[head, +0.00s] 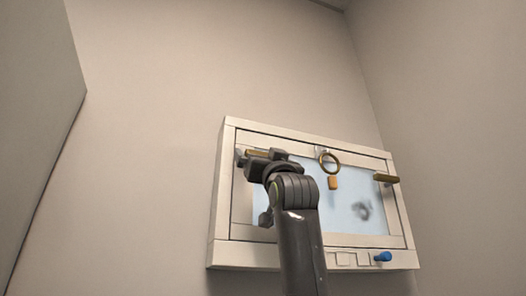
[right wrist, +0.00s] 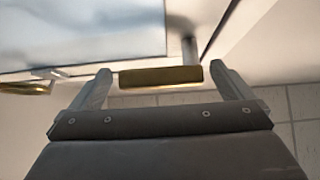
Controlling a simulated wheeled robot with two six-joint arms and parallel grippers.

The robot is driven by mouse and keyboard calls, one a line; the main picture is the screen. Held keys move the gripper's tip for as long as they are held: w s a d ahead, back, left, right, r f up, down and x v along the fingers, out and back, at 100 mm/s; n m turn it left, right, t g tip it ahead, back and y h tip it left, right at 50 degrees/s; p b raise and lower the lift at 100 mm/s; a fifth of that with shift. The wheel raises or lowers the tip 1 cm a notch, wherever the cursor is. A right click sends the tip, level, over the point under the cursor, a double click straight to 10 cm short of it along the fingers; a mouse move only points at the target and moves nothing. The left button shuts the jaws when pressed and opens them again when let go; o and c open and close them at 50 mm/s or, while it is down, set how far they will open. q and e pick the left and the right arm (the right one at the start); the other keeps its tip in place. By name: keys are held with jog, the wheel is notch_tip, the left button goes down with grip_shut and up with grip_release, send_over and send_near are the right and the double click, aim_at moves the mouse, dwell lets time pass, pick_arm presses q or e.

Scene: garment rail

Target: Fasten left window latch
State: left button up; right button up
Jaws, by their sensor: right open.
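The left window latch (head: 256,153) is a brass bar at the upper left of the window frame, partly hidden by my right gripper (head: 262,160) in the head view. In the right wrist view the brass latch bar (right wrist: 160,76) lies lengthwise across the gap between the open fingertips of my right gripper (right wrist: 160,70). A narrow gap shows at each end of the bar, so the fingers do not seem to grip it. A grey post (right wrist: 190,50) joins the bar to the frame. My left gripper is not in view.
The white window frame (head: 300,132) holds a pale pane (head: 345,210). A brass ring (head: 329,162) with a tan tag (head: 333,183) hangs at the top middle. A second brass latch (head: 386,177) is at the right. A blue knob (head: 383,256) is at the lower right.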

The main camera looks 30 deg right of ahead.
jog(key=shift+w+r, duration=0.4)
jog(key=shift+w, duration=0.05)
